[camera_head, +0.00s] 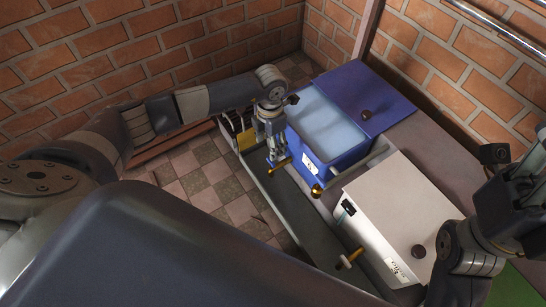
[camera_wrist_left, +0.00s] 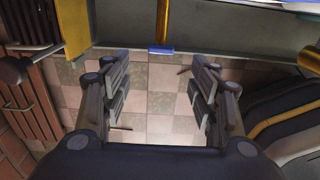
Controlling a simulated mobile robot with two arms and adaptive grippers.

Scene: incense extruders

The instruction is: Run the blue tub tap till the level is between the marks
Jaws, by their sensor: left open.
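The blue tub (camera_head: 345,158) stands open on the bench, with pale bluish liquid (camera_head: 328,122) inside. A white label (camera_head: 309,163) is on its front; its marks and the level against them are too small to read. A brass tap (camera_head: 279,168) sticks out in front of the tub. In the left wrist view a brass tube with a blue end (camera_wrist_left: 162,35) shows at the top, just beyond my fingers. My left gripper (camera_head: 273,155) points down beside the tub's front, close to the tap. Its fingers (camera_wrist_left: 160,90) are apart with only floor between them. My right gripper (camera_head: 510,190) is at the right edge, its fingers unclear.
A blue lidded section (camera_head: 362,92) adjoins the tub behind. A white box (camera_head: 405,215) with its own brass tap (camera_head: 350,258) stands nearer on the right. A brass knob (camera_head: 316,190) sits between them. Tiled floor (camera_head: 205,180) is open at the left.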

